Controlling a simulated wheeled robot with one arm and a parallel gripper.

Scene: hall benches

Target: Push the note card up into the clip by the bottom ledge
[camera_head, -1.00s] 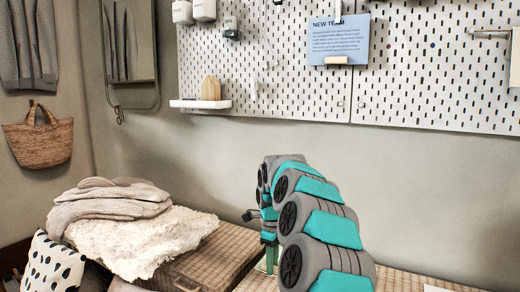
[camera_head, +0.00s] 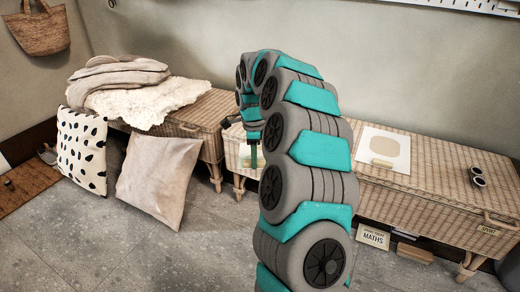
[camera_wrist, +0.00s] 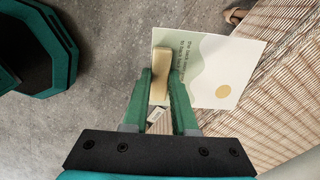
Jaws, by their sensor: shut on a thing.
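In the wrist view a pale note card (camera_wrist: 222,75) with a yellow dot, a green wave and some text has a light wooden ledge (camera_wrist: 161,62) along one edge. My gripper (camera_wrist: 161,85) is shut on this ledge, one green finger on each side. In the head view my gripper (camera_head: 254,155) is by the near edge of the wicker bench, with the card (camera_head: 247,160) partly hidden behind it. In the wrist view the card is over the bench edge; I cannot tell whether it touches the wicker. The clip is not in view.
A second card (camera_head: 381,153) with a beige shape lies on the right wicker bench (camera_head: 440,177), with dark glasses (camera_head: 478,176) nearby. Cushions (camera_head: 157,178) lean at the left bench. A MATHS book (camera_head: 372,237) is below. Only the pegboard's lower edge (camera_head: 490,6) shows.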

